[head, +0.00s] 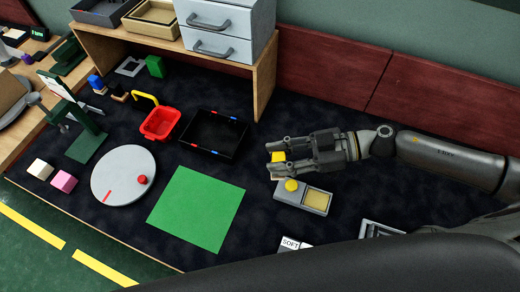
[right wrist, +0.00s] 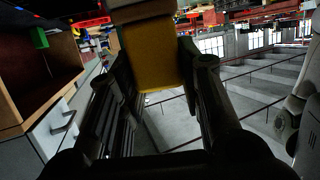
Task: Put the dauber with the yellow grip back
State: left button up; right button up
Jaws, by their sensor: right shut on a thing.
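My right gripper (head: 279,158) is shut on the yellow grip (head: 277,157) of the dauber, above the dark mat. A grey tray (head: 290,200) lies just below the gripper in the head view. A small pale piece shows under the fingers, partly hidden. My left gripper is not in view.
A green sheet (head: 196,210), a round white plate (head: 124,175), a black tray (head: 196,153) and a red basket (head: 160,123) lie to the left. A wooden shelf with grey drawers (head: 221,43) stands behind. White "SOFT" blocks (head: 292,243) lie in front.

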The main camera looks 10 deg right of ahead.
pick_arm(q)
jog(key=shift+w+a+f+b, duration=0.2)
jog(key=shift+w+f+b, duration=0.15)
jog(key=shift+b, duration=0.1)
pick_arm(e)
jog(key=shift+w+a+f, duration=0.4)
jog(key=shift+w+f, duration=1.2)
jog(key=shift+f, duration=0.25)
jog(key=shift+w+a+f, duration=0.4)
jog(key=shift+w+f, duration=1.15)
jog(key=shift+f, duration=0.3)
jog(key=shift+w+a+f, duration=0.4)
jog(key=shift+w+f, duration=1.2)
jog(key=shift+f, duration=0.25)
jog(key=shift+f, duration=0.1)
jog(key=o, duration=1)
jog(key=shift+o, duration=0.2)
